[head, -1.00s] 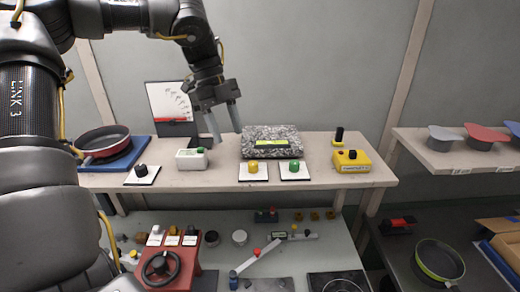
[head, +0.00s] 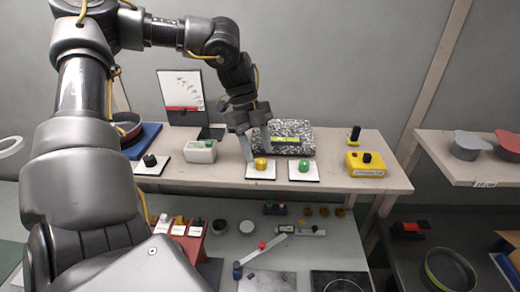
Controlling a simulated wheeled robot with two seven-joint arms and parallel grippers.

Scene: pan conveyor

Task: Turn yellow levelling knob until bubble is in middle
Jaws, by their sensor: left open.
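The yellow levelling knob (head: 261,163) stands on a white square plate on the upper shelf. A green knob (head: 304,165) on a similar plate is just right of it. Behind them lies a speckled granite block (head: 302,128) with a yellow-green bubble level (head: 286,139) on it; the bubble's place is too small to tell. My left gripper (head: 258,156) is open, pointing down at the yellow knob. One finger is left of the knob and the other is behind it to the right. I cannot tell if they touch it. My right gripper is not in view.
On the shelf (head: 225,176) are a black knob (head: 150,160), a white box with a green button (head: 201,151), and a yellow box (head: 366,163) at right. A stand with a chart (head: 182,98) is behind. The lower bench holds several small parts.

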